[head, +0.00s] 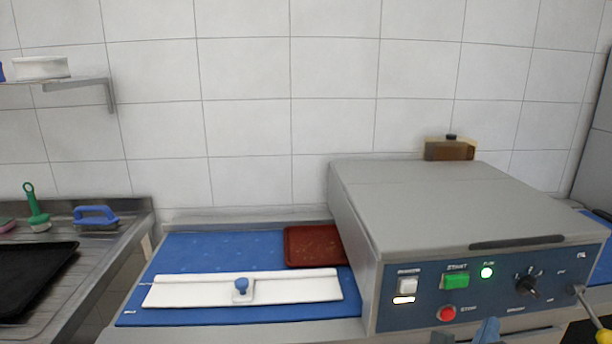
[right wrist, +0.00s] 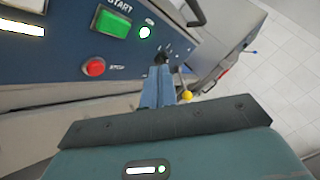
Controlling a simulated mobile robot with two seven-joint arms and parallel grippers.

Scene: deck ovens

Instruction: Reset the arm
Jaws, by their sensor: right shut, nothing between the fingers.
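My right gripper (head: 488,330) shows at the bottom edge of the head view, its blue fingers in front of the oven's lower front. In the right wrist view the two blue fingers (right wrist: 158,88) lie together with nothing between them. They point toward the control panel (right wrist: 75,50), near a black knob and a lever with a yellow ball (right wrist: 186,95). I cannot tell if they touch anything. My left gripper is out of view.
Left of the oven, a blue mat (head: 205,253) bears a white board with a blue knob (head: 300,286) and a reddish-brown tray (head: 312,246). Further left is a steel sink unit with a black tray (head: 35,278) and brushes.

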